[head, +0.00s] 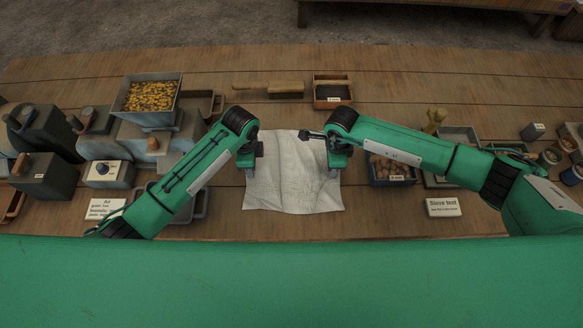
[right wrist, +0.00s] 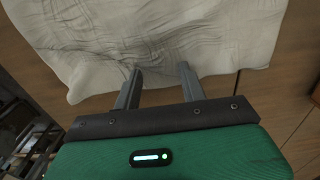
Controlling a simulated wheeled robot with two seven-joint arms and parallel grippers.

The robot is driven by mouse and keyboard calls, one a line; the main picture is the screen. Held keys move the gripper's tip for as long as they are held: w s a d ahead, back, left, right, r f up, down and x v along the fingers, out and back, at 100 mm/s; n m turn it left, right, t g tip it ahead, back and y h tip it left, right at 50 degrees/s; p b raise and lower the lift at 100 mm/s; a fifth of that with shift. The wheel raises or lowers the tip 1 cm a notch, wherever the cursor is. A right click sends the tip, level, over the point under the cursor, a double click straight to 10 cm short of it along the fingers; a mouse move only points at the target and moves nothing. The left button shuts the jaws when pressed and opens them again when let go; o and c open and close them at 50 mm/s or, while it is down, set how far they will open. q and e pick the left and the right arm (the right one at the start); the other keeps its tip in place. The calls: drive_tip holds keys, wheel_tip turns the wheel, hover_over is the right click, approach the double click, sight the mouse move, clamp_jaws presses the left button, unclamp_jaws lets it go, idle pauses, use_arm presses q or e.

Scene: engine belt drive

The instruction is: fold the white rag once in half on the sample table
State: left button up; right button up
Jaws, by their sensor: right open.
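The white rag (head: 292,180) lies spread out and wrinkled on the wooden sample table (head: 400,222), roughly square. My left gripper (head: 250,172) is at the rag's left edge; its finger opening does not show clearly. My right gripper (head: 334,172) is at the rag's right edge. In the right wrist view the right gripper (right wrist: 158,72) is open, its two fingers apart with nothing between them but a view of the rag and table. The rag's creased cloth (right wrist: 170,35) fills the upper part there, with its edge near the fingertips.
Left of the rag stand a tray of yellow grains (head: 150,96), a scale (head: 108,174) and dark cans (head: 45,130). A brush (head: 270,88) and a small box (head: 332,92) lie behind. A labelled bin (head: 390,172) and a "Sieve test" sign (head: 443,207) are at right.

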use_arm(q)
drive_tip(key=shift+c, duration=0.4)
use_arm(e)
drive_tip(key=shift+c, duration=0.4)
use_arm(q)
clamp_jaws()
use_arm(e)
clamp_jaws()
use_arm(q)
drive_tip(key=shift+r, duration=0.1)
use_arm(e)
drive_tip(key=shift+r, duration=0.1)
